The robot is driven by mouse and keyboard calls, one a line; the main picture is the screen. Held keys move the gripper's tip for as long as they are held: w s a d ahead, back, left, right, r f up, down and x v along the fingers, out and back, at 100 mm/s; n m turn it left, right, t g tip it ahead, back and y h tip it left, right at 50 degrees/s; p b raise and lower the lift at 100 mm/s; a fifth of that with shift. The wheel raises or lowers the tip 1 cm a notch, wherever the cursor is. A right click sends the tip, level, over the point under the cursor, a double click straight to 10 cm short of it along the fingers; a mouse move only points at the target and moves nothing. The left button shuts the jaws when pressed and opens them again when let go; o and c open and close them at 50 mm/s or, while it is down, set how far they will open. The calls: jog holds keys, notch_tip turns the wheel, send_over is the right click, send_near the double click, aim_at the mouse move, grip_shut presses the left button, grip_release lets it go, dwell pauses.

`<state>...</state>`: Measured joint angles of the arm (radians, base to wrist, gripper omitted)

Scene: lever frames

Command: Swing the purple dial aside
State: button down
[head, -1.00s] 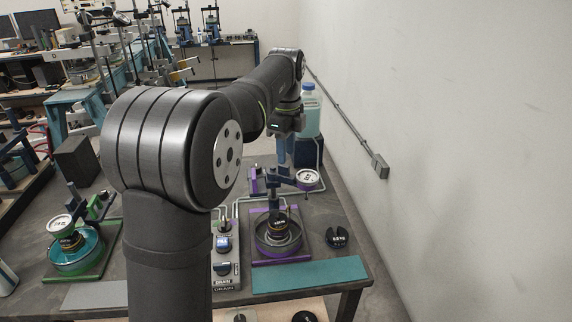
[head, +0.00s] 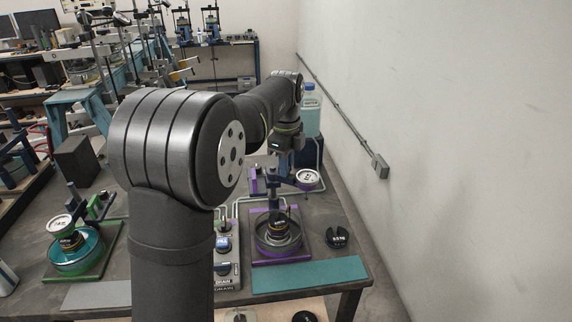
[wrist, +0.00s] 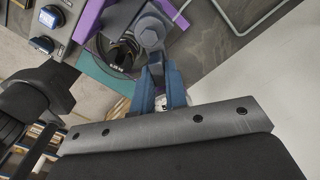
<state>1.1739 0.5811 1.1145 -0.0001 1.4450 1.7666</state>
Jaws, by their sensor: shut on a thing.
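The purple dial is a white-faced gauge (head: 307,177) on a dark blue swing arm, on the purple-framed stand in the head view. It sits right of and behind the round pot (head: 278,238). My gripper (head: 282,172) reaches down at the arm, left of the gauge. In the wrist view my blue fingers (wrist: 157,68) are close together by a grey bolt-like knob (wrist: 150,28). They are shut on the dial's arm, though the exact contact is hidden. A white bit of the gauge shows behind the fingers.
A green-framed stand (head: 105,250) with its own dial is at the left. A control box (head: 227,265) with knobs stands between the stands. A black round part (head: 337,237) lies right of the purple stand. A bottle (head: 309,115) stands behind; the wall is right.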

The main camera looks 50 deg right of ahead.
jog(key=shift+d, duration=0.1)
jog(key=shift+w+d+n, duration=0.15)
jog(key=shift+d+n, duration=0.1)
jog(key=shift+n, duration=0.7)
jog(key=shift+w+d+n, duration=0.15)
jog(key=shift+d+n, duration=0.15)
jog(key=shift+n, duration=0.6)
jog(key=shift+w+d+n, duration=0.15)
jog(key=shift+d+n, duration=0.1)
jog(key=shift+n, duration=0.7)
jog(key=c, duration=1.4)
grip_release()
jog(key=shift+c, duration=0.2)
notch_tip(320, 180, up, 17)
jog(key=shift+r, duration=0.2)
jog(key=shift+f, duration=0.1)
notch_tip(320, 180, down, 17)
